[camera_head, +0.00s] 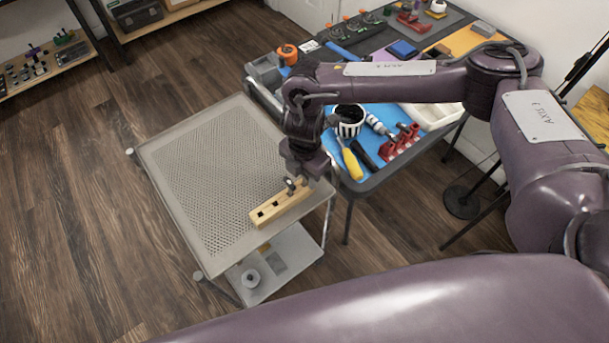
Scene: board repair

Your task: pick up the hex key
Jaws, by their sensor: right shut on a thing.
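A light wooden block (281,206) with dark square slots lies on the perforated top of a grey metal cart, near its front right corner. My right gripper (291,182) points down over the far right end of this block. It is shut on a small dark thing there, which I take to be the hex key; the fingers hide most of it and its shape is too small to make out. I cannot tell whether it is clear of the block. My left gripper is not in view.
The cart top (205,165) is otherwise bare. A roll sits on its lower shelf (285,270). To the right, close to my right forearm, a dark table holds a blue mat (376,112), a striped cup (348,122), a yellow-handled tool (352,164) and red clamps (399,142).

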